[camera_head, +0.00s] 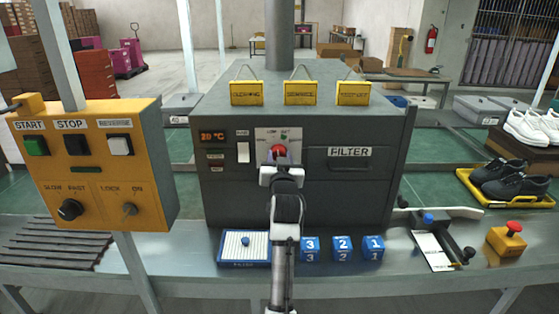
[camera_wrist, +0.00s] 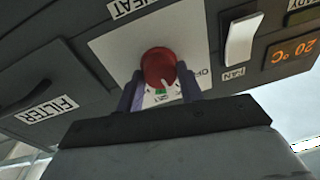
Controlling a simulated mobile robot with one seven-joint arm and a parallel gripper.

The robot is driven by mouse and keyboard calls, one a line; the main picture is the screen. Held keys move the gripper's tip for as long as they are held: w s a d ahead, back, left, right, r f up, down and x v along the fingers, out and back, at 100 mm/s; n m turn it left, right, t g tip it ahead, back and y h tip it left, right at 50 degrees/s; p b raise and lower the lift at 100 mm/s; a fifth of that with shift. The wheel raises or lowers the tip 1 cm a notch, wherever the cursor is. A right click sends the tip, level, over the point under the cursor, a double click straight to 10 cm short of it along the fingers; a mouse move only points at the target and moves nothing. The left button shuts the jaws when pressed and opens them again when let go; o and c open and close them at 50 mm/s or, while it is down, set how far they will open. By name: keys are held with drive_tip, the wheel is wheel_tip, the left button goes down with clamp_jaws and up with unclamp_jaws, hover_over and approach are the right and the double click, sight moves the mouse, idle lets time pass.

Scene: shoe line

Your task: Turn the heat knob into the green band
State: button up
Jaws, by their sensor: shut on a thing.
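The red heat knob (camera_wrist: 158,64) sits on a white plate (camera_wrist: 112,46) on the dark oven front, under a HEAT label in the wrist view. My gripper (camera_wrist: 159,82) is shut on the knob, with one dark finger on each side. A white pointer mark shows on the knob's lower edge. A small green patch (camera_wrist: 160,91) shows just past that edge, between the fingers; the rest of the scale is partly hidden. In the head view the knob (camera_head: 279,150) shows just above my gripper (camera_head: 281,168).
The display (camera_head: 212,136) reads 20 °C. A white FAN rocker switch (camera_wrist: 241,40) is beside the knob, and a FILTER drawer (camera_head: 350,158) is on its other side. Blue numbered blocks (camera_head: 342,248) and a blue-edged tray (camera_head: 244,248) stand on the bench below.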

drive_tip(key=m+h, duration=0.1)
drive_tip(key=m, duration=0.4)
drive_tip(key=shift+m, duration=0.6)
drive_tip(key=o, duration=1)
drive_tip(key=s+f+b, duration=0.1)
drive_tip(key=s+b, duration=0.3)
drive_tip(key=s, duration=0.9)
drive_tip(key=shift+s+f, duration=0.2)
drive_tip(key=shift+s, duration=0.2)
drive_tip(key=shift+d, duration=0.1)
